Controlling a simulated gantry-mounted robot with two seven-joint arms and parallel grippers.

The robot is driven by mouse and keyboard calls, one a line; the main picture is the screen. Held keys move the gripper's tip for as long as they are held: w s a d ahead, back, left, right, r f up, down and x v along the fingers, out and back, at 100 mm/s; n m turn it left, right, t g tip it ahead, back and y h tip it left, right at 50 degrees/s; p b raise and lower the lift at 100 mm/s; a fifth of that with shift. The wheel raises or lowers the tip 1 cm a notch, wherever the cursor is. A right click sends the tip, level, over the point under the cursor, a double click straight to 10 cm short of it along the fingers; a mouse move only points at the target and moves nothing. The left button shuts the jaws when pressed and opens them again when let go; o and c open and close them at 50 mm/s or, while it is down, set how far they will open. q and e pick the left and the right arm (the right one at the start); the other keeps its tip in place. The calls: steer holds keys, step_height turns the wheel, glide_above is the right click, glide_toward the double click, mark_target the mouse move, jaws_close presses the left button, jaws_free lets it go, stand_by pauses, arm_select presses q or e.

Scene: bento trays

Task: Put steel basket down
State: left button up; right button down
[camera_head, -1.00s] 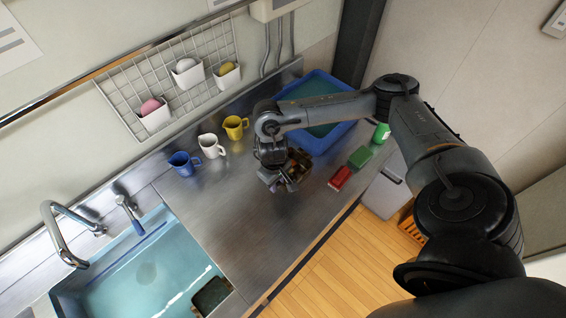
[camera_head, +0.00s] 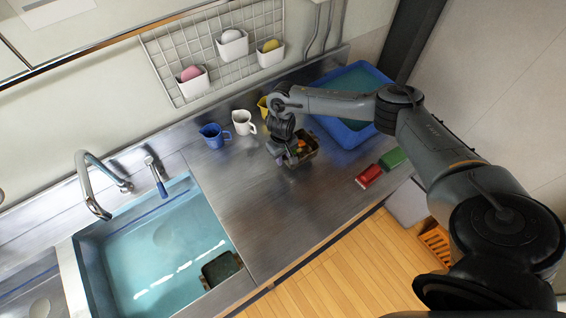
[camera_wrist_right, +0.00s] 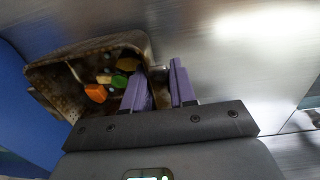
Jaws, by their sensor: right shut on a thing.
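The steel basket (camera_head: 313,155) is a small brownish metal container with orange, green and yellow pieces inside. It is over the steel counter, right of the mugs, and partly hidden by my right gripper (camera_head: 283,158). In the right wrist view the basket (camera_wrist_right: 58,72) lies left, with its near wall at the purple fingers of my right gripper (camera_wrist_right: 158,88). This gripper is shut on the basket's wall. I cannot tell whether the basket's bottom touches the counter. My left gripper is not in view.
The steel counter (camera_head: 255,215) is clear in front of the basket. Blue (camera_head: 213,135), white (camera_head: 243,122) and yellow mugs stand behind left. A blue tub (camera_head: 350,140) is right behind; red (camera_head: 368,176) and green (camera_head: 393,158) blocks lie right. The sink (camera_head: 165,250) is left.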

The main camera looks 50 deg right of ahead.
steer(key=shift+f, duration=2.05)
steer(key=c, duration=0.9)
jaws_free()
